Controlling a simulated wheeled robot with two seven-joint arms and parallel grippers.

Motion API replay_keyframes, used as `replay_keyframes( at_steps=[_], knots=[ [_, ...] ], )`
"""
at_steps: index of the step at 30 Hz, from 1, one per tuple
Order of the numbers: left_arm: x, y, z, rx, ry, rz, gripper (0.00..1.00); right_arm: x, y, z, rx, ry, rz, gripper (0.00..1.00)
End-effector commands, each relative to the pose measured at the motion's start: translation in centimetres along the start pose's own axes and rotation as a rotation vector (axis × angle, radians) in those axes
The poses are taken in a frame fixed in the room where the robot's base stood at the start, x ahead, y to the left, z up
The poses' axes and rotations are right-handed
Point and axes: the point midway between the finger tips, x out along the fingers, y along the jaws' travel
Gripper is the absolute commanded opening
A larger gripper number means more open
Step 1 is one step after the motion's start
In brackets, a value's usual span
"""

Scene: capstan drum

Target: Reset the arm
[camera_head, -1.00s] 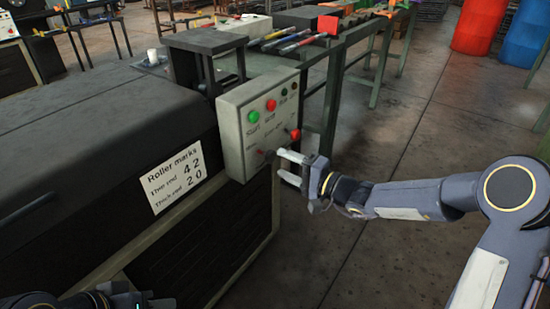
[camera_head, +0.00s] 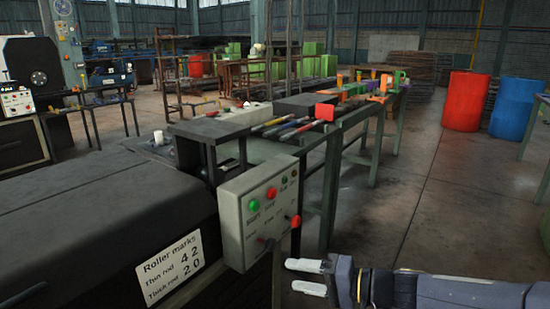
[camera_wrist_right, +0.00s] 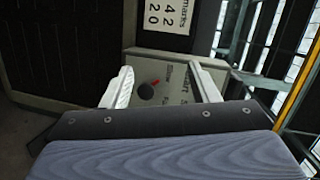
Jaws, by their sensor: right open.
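My right gripper (camera_head: 308,277) is open and empty in the lower middle of the head view, to the right of and below the grey control box (camera_head: 231,222). The box has a green button (camera_head: 254,205), a red button (camera_head: 271,193) and a red knob (camera_head: 295,221) at its right. In the right wrist view the two fingers (camera_wrist_right: 163,88) stand apart in front of the box face (camera_wrist_right: 178,72), with a dark round knob (camera_wrist_right: 146,91) with a red mark seen between them. My left gripper is not in the head view.
A dark machine (camera_head: 90,225) with a white "Roller marks" sign (camera_head: 170,268) fills the left. A green bench (camera_head: 340,125) with tools runs behind the box. Red (camera_head: 465,100) and blue (camera_head: 514,108) barrels stand at the back right. The floor at right is clear.

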Motion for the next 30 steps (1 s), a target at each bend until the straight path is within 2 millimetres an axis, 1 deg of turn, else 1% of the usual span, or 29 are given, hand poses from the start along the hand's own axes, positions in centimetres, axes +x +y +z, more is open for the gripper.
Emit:
replay_keyframes(
  at_steps=[1,2,3,5,6,9,12,18,23,25,30],
  knots=[
    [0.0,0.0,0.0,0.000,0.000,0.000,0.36,-1.9,-0.9,2.3,-0.054,-0.037,0.060,0.54],
    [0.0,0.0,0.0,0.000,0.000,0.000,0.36,-2.9,-1.0,3.6,-0.076,-0.060,0.102,0.54],
    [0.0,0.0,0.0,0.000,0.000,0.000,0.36,-4.3,-0.9,5.3,-0.105,-0.085,0.161,0.54],
    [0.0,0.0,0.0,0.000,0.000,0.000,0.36,-6.5,-0.5,7.8,-0.145,-0.113,0.256,0.54],
    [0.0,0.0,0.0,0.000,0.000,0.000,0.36,-8.0,-0.1,9.3,-0.168,-0.122,0.322,0.54],
    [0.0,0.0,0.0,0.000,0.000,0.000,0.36,-11.4,1.4,12.1,-0.212,-0.121,0.473,0.54],
    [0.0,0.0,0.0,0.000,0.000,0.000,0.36,-14.1,2.9,13.9,-0.241,-0.098,0.594,0.54],
    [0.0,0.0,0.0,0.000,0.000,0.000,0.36,-18.4,5.3,16.1,-0.282,-0.021,0.780,0.54],
    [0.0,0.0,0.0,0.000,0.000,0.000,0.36,-21.3,7.1,17.2,-0.304,0.059,0.901,0.54],
    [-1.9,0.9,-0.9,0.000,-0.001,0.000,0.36,-21.8,4.9,16.8,-0.302,0.060,0.911,0.54],
    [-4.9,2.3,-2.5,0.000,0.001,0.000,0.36,-22.4,1.4,16.1,-0.301,0.057,0.909,0.54]
  ],
)
